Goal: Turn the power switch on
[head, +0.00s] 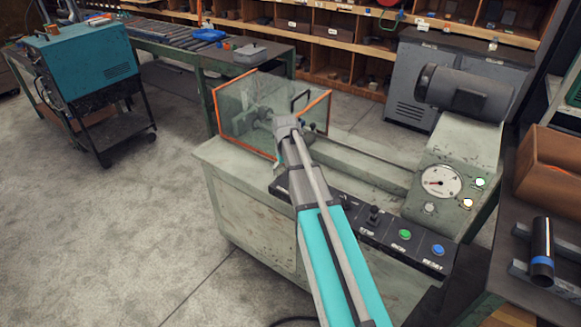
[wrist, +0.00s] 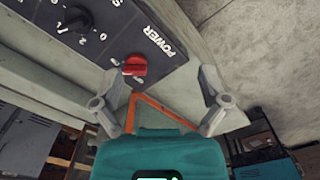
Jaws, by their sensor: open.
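The red power switch (wrist: 135,66) is a round knob on the dark control panel (wrist: 105,42), below the white POWER label in the wrist view. Small white marks sit beside the knob. My gripper (wrist: 162,74) is open and empty. Its two grey fingers are spread apart; the knob shows nearer the left finger, and I cannot tell whether they touch. In the head view the control panel (head: 421,250) runs along the machine's front edge. My arm hides the power switch and most of my gripper there.
A black dial (wrist: 77,19) is farther along the panel. An orange-edged clear guard (head: 240,105) stands behind my arm. Open floor lies left.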

